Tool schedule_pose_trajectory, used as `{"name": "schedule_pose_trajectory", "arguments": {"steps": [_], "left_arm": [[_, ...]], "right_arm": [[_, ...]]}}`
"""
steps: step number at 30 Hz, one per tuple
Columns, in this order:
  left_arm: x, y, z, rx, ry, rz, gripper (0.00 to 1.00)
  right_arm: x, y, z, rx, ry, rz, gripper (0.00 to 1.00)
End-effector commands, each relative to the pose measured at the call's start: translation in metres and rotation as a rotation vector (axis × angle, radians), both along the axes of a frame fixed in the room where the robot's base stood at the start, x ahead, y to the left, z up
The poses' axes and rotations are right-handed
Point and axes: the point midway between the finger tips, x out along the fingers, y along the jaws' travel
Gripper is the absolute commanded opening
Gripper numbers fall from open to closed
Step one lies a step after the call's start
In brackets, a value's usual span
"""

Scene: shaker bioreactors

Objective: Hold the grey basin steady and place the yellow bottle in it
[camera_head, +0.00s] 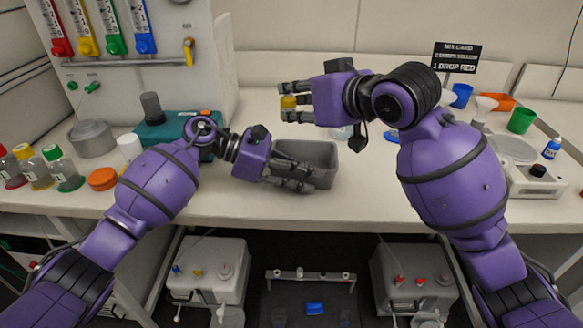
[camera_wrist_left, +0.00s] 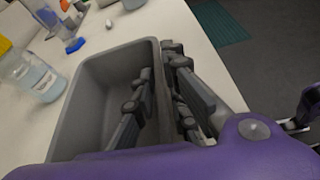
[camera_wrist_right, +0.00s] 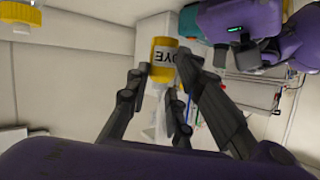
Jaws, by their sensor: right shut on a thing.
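The grey basin (camera_head: 322,157) stands on the bench near its front edge; it also shows in the left wrist view (camera_wrist_left: 85,85). My left gripper (camera_head: 292,175) is at the basin's near wall. In the left wrist view its fingers straddle that wall, one inside the basin and one outside, with some gap. My right gripper (camera_head: 292,103) is behind and above the basin, its fingers pointing left. It is shut on the small yellow bottle (camera_head: 288,103), whose yellow band with dark lettering shows between the fingers in the right wrist view (camera_wrist_right: 163,55).
A clear bottle with pale liquid and a yellow cap (camera_wrist_left: 38,78) stands beside the basin. A teal device (camera_head: 170,130) and an orange lid (camera_head: 102,179) are at left. Blue and green cups (camera_head: 521,120) and a white scale (camera_head: 535,180) are at right.

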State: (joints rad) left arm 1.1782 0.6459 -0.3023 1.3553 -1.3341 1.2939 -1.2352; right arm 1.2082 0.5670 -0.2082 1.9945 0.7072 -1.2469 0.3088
Motion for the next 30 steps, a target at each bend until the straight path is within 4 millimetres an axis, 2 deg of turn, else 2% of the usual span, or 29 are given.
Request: {"name": "schedule_pose_trajectory", "arguments": {"steps": [10, 13, 22, 23, 25, 30], "left_arm": [[0.000, -0.004, -0.002, 0.001, 0.000, 0.001, 0.12], [0.000, -0.004, -0.001, 0.001, 0.000, 0.001, 0.01], [0.000, -0.004, -0.001, 0.000, 0.000, 0.001, 0.00], [0.000, -0.004, -0.001, 0.000, 0.000, 0.001, 0.00], [0.000, -0.004, -0.001, 0.000, 0.000, 0.001, 0.00], [0.000, -0.004, -0.001, 0.000, 0.000, 0.001, 0.00]], "right_arm": [[0.000, 0.000, 0.000, 0.001, -0.001, 0.000, 0.00], [0.000, 0.000, 0.000, 0.001, -0.001, 0.000, 0.00], [0.001, -0.001, 0.003, -0.003, -0.002, -0.002, 0.00], [0.004, -0.003, 0.005, -0.005, -0.004, -0.006, 0.00], [0.015, -0.009, -0.003, -0.010, 0.002, 0.006, 0.00], [0.033, -0.012, -0.014, -0.012, -0.002, 0.142, 0.00]]}}
